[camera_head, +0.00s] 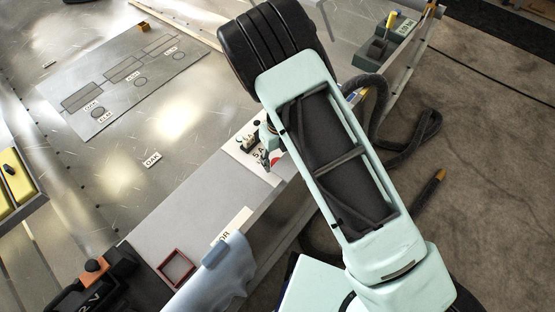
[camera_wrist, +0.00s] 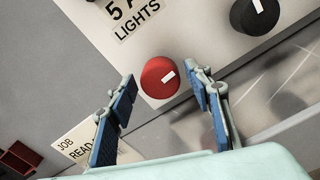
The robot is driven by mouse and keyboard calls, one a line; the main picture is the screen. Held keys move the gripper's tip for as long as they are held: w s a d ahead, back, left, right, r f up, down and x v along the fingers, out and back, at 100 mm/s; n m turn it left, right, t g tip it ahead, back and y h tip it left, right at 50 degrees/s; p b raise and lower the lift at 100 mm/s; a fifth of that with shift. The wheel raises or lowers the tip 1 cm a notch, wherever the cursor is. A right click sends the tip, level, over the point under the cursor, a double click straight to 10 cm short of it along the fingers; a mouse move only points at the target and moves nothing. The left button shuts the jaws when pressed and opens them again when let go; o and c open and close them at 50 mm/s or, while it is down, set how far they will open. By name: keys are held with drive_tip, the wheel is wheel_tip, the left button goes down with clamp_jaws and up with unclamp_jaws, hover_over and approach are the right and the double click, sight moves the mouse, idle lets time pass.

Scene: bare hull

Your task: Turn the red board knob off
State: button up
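The red board knob (camera_wrist: 160,78) is round with a white pointer mark, on a light grey panel in the wrist view. Its pointer slants up to the right. My gripper (camera_wrist: 164,98) is open, with one blue-padded finger on each side just below the knob. The fingers look apart from the knob, and nothing is held. In the head view a bit of the red knob (camera_head: 276,162) shows beside my arm, on the white board (camera_head: 245,155). My arm hides most of my gripper there.
A black knob (camera_wrist: 255,14) with a white mark sits up and right of the red one, near a "5A LIGHTS" label (camera_wrist: 135,18). A "JOB READY" label (camera_wrist: 85,145) is at lower left. A blue-grey cloth (camera_head: 218,275) hangs over the bench edge beside a red square frame (camera_head: 176,268).

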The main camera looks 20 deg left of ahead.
drive_tip(key=c, duration=0.9)
drive_tip(key=shift+n, duration=0.3)
drive_tip(key=n+p, duration=0.1)
drive_tip(key=n, duration=0.4)
drive_tip(key=shift+n, duration=0.4)
drive_tip(key=n, duration=0.5)
drive_tip(key=shift+s+n, duration=0.15)
drive_tip(key=shift+n, duration=0.15)
drive_tip(key=o, duration=1.2)
drive_tip(key=shift+c, duration=0.2)
